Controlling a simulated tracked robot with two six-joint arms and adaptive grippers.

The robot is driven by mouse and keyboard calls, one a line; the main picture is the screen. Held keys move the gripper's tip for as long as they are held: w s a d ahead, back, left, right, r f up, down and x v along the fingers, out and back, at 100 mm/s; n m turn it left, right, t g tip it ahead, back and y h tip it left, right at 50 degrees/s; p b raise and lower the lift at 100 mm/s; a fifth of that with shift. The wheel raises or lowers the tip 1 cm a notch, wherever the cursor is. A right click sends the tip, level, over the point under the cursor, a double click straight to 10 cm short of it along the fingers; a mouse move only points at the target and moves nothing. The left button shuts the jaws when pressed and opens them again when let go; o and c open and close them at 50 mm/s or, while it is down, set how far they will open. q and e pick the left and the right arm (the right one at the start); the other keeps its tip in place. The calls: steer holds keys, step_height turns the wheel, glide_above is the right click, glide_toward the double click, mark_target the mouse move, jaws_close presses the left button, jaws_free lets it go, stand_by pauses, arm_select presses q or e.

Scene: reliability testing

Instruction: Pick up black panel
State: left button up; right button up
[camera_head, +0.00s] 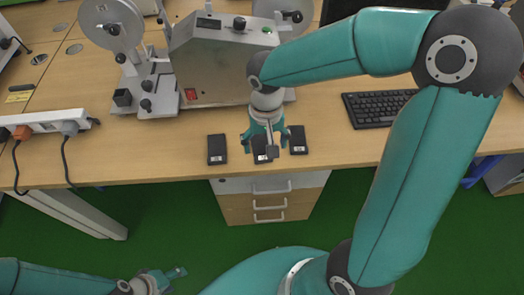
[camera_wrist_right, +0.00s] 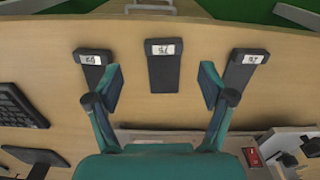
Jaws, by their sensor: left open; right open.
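Three small black panels with white labels lie in a row near the front edge of the table: a left one (camera_head: 217,149), a middle one (camera_head: 261,145) and a right one (camera_head: 298,140). The right wrist view shows the same row turned around, with the middle panel (camera_wrist_right: 163,70) between my fingers and one panel (camera_wrist_right: 93,62) (camera_wrist_right: 245,68) on each side. My right gripper (camera_head: 264,138) is open above the middle panel, partly hiding it; the fingers (camera_wrist_right: 161,78) appear apart from it. My left gripper (camera_head: 176,277) is open and empty, low in front of the table.
A grey machine with reels (camera_head: 215,60) stands behind the panels. A black keyboard (camera_head: 376,107) lies to the right and a white power strip (camera_head: 45,121) to the left. A drawer unit (camera_head: 270,198) stands under the table's front edge. The wooden table (camera_head: 165,165) is clear around the panels.

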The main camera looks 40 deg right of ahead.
mark_target(264, 158)
steer(key=f, duration=0.5)
steer(key=shift+s+a+f, duration=0.1)
steer(key=shift+s+a, duration=0.05)
steer(key=shift+a, duration=0.2)
steer(key=c, duration=1.1)
steer(key=shift+c, duration=0.2)
step_height(264, 158, up, 20)
steer(key=p, duration=0.2)
steer(key=shift+f+b, duration=6.55)
steer(key=shift+f, duration=1.95)
